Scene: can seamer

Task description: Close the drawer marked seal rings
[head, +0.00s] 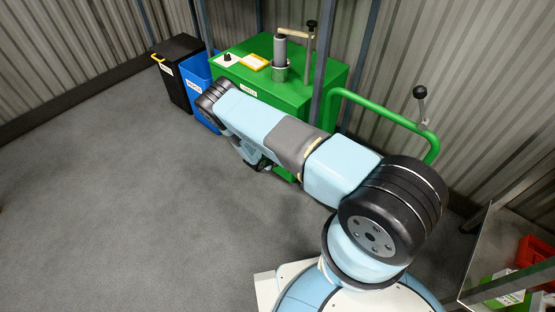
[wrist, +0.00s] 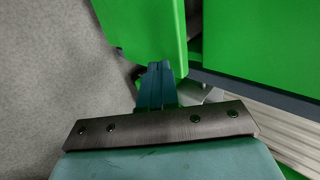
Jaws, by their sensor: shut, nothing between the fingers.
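A green panel (wrist: 148,28) shows at the top middle in the wrist view, with a narrow gap between it and the green cabinet body (wrist: 262,42) on the right. It may be the front of a drawer standing out from the cabinet; no label is readable on it. My gripper (wrist: 158,72) is shut and empty, its fingertips at the panel's lower edge; I cannot tell if they touch. In the head view the green cabinet (head: 321,88) stands behind my arm. My arm hides most of its front, and the gripper is hard to make out there.
A black bin (head: 178,72) and a blue bin (head: 196,76) stand left of the cabinet. A green rail (head: 391,112) and a dark post (head: 322,70) are on its right. A metal table (head: 490,235) with a red bin (head: 537,257) is at far right. Grey floor at left is clear.

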